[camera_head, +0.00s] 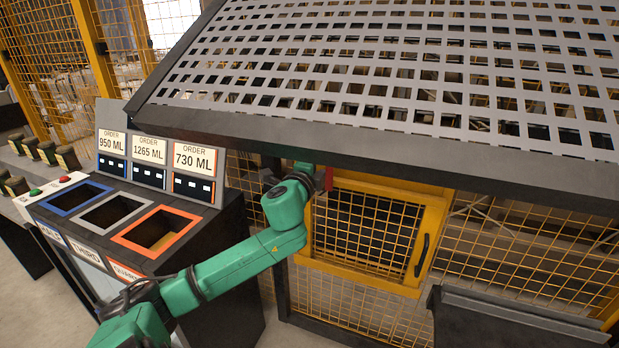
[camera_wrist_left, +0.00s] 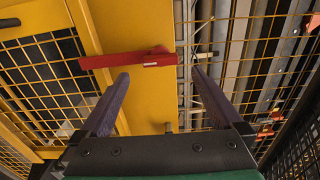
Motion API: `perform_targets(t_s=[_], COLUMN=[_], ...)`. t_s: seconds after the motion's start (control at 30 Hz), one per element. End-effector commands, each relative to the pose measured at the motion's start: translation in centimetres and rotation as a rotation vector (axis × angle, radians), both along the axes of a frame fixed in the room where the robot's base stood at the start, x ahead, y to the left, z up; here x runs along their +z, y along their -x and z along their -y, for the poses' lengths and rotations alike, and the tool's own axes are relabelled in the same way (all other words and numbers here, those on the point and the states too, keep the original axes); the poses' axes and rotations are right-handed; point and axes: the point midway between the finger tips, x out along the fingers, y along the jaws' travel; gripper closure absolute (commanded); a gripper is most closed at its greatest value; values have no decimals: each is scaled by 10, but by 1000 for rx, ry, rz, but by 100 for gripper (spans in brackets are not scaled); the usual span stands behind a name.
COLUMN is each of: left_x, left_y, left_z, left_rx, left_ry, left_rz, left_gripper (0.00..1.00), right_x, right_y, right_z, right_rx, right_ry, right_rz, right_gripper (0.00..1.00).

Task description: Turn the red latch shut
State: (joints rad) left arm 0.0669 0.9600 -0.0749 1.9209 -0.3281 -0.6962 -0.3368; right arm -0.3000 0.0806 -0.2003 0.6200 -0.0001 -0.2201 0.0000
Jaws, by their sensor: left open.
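The red latch (camera_wrist_left: 128,58) is a flat bar lying roughly level across the yellow frame in the left wrist view. My left gripper (camera_wrist_left: 160,72) is open, its two dark fingers pointing toward the frame just beneath the latch in that picture. The latch's right end lies between the fingertips' directions, and I cannot tell whether a finger touches it. In the head view a small red piece of the latch (camera_head: 328,179) shows at the top left of the yellow mesh door (camera_head: 425,240). My green left arm hides the fingers there. My right gripper is not in view.
A sloping grey slotted panel (camera_head: 400,60) with a dark edge overhangs the door. The door has a black handle (camera_head: 421,255) on its right side. An order stand (camera_head: 165,225) with blue, grey and orange openings is at the left. Yellow mesh fencing surrounds the door.

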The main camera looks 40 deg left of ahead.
Motion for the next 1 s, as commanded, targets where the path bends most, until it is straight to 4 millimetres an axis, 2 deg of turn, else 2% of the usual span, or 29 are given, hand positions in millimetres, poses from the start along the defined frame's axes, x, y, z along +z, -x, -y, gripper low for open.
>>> perform_targets(t_s=[0.03,0.2,0.4,0.53,1.0], left_x=[-6,-5,-2,0,0], left_y=[10,47,79,85,85], left_z=[5,18,28,30,29], left_rx=[-4,-4,-1,0,0], left_ry=[-1,2,2,-1,-1], left_rz=[-4,-4,-2,0,-1], left_gripper=[0,0,0,0,0], right_x=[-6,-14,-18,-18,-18], right_y=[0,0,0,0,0], right_z=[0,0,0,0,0], right_rx=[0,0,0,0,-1], right_ry=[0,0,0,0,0], right_rz=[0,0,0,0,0], right_gripper=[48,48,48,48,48])
